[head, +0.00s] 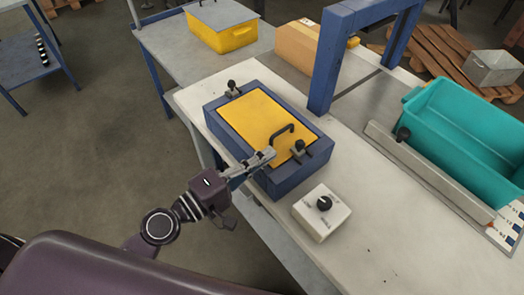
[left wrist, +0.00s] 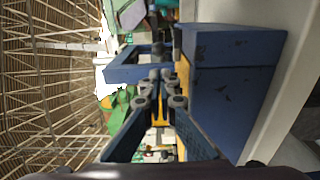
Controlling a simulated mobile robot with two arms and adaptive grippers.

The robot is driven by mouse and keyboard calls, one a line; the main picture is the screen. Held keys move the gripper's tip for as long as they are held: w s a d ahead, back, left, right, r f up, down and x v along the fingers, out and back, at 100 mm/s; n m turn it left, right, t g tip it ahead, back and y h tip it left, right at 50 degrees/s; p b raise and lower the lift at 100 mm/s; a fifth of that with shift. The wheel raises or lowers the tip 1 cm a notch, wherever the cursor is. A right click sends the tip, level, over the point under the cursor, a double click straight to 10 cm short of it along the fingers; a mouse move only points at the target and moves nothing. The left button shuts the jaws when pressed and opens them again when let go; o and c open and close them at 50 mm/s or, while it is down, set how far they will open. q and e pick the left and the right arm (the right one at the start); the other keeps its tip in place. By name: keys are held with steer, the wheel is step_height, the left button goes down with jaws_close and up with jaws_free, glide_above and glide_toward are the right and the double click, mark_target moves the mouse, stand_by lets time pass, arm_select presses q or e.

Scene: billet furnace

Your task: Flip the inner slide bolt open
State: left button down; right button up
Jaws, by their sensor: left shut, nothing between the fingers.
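A blue box-shaped furnace (head: 268,184) with a yellow lid (head: 258,117) stands on the bench; its blue side fills the right of the left wrist view (left wrist: 235,85). A black handle (head: 282,130) rises from the lid. One slide bolt (head: 301,150) with a black knob sits at the lid's near right end, another bolt (head: 233,90) at the far left end. I cannot tell from the pictures which is the inner one. My left gripper (head: 268,154) is shut and empty, at the lid's near edge, just left of the near bolt; contact is unclear. My right gripper is out of view.
A white control box (head: 322,212) with a black knob stands at the front of the bench. A blue frame (head: 325,70) stands behind the furnace. A teal bin (head: 465,125) and a metal rail (head: 425,172) lie to the right.

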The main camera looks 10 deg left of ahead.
mark_target(297, 148)
arm_select(q)
steer(key=p+x, duration=0.2)
steer(key=x, duration=0.3)
steer(key=shift+w+d+r, duration=0.15)
steer(key=shift+w+d, duration=0.05)
steer(key=shift+w, duration=0.1)
steer(key=shift+w+d+p, duration=0.35)
steer(key=shift+w, duration=0.1)
steer(key=shift+s+d, duration=0.9)
steer(key=shift+d, duration=0.25)
steer(key=shift+f, duration=0.2)
